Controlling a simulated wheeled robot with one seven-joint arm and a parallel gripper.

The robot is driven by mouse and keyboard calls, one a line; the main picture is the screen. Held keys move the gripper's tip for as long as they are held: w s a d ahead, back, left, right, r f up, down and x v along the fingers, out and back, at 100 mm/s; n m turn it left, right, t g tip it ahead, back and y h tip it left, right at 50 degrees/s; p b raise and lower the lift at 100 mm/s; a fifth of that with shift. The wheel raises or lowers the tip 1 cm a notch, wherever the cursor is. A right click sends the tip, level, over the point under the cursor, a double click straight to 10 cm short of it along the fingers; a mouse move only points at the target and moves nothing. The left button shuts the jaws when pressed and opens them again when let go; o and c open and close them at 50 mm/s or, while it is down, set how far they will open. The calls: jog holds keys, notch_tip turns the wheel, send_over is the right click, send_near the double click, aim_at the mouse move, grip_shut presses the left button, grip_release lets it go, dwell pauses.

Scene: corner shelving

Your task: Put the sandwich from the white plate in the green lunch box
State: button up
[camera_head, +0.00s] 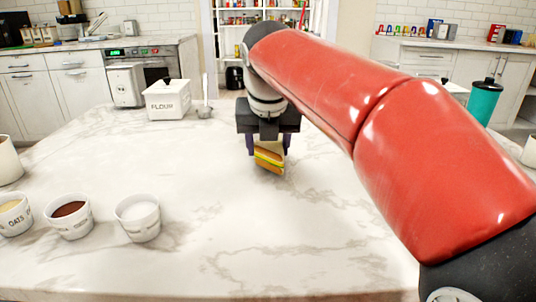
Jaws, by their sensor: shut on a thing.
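My gripper (269,143) is over the middle of the marble counter, fingers pointing down. It is shut on the sandwich (269,160), which shows bread with green, yellow and orange-brown layers. The sandwich hangs tilted between the fingers; I cannot tell whether its lower edge touches the counter. My red arm covers much of the right side of the view. No white plate and no green lunch box can be made out; part of the counter is hidden behind my arm.
A white flour canister (167,100) and a scoop (204,108) stand at the back left. Small bowls of oats (15,216), brown powder (70,217) and white powder (138,219) stand at the front left. A teal cup (484,102) is at right. The marble counter (230,235) is clear in front.

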jog(key=shift+f, duration=0.7)
jog(key=shift+o, duration=0.6)
jog(key=shift+f, duration=0.15)
jog(key=o, duration=0.5)
jog(key=shift+c, duration=0.2)
